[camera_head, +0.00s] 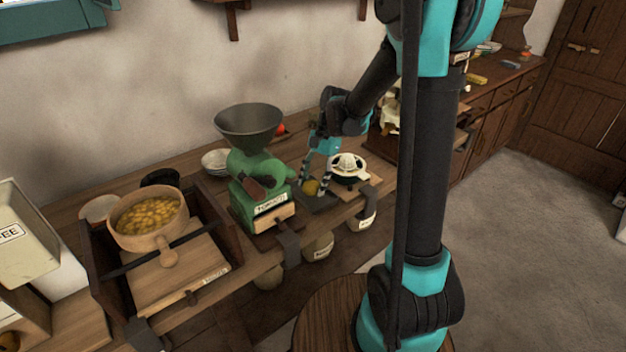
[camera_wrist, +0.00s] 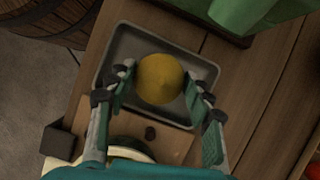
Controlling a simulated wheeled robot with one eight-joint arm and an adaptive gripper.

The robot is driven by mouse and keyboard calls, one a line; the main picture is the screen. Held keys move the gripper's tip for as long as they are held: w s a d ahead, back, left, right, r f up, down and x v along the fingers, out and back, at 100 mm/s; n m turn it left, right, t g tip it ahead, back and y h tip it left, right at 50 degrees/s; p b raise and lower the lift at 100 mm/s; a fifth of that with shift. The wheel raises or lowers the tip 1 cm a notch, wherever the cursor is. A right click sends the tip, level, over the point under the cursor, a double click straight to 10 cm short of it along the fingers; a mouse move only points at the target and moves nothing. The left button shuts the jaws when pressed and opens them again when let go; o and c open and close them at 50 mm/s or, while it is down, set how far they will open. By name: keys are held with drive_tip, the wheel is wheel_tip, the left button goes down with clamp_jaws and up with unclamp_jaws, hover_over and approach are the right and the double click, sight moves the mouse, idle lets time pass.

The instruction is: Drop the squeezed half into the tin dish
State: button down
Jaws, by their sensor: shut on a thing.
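The squeezed half (camera_wrist: 160,79) is a yellow, rounded citrus piece between my fingertips in the wrist view. It also shows as a small yellow spot (camera_head: 311,187) in the head view. My gripper (camera_wrist: 158,84) is shut on it, with a finger at each side. The tin dish (camera_wrist: 118,46) is a shallow grey rectangular tray directly behind the half in the wrist view. In the head view the dish (camera_head: 322,205) lies between the green grinder and the white squeezer. I cannot tell whether the half touches the dish floor.
The green grinder (camera_head: 258,185) stands close left of the dish. A white squeezer (camera_head: 348,164) on a wooden board stands close right. A white bowl (camera_head: 215,161) is behind the grinder. A wooden bowl of yellow pieces (camera_head: 148,217) stands farther left. The counter's front edge is near the dish.

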drive_tip(key=c, duration=0.6)
unclamp_jaws()
drive_tip(key=shift+r, duration=4.5)
drive_tip(key=s+d+f+n+t+h, duration=0.1)
drive_tip(key=s+d+f+n+t, duration=0.1)
drive_tip(key=s+d+f+n, duration=0.1)
drive_tip(key=s+d+f+n+t+h, duration=0.1)
drive_tip(key=s+d+f+n+t, duration=0.1)
drive_tip(key=s+d+f, duration=0.3)
drive_tip(key=s+d+f+n+t+h, duration=0.1)
drive_tip(key=s+d+f+n+t, duration=0.2)
drive_tip(key=d, duration=0.4)
drive_tip(key=shift+s+d+f+n+t, duration=0.15)
drive_tip(key=shift+s+f+t, duration=0.1)
drive_tip(key=shift+s, duration=0.45)
drive_tip(key=shift+s+d+f+n+t, duration=0.1)
drive_tip(key=shift+s+f+n+t, duration=0.1)
drive_tip(key=shift+s, duration=0.45)
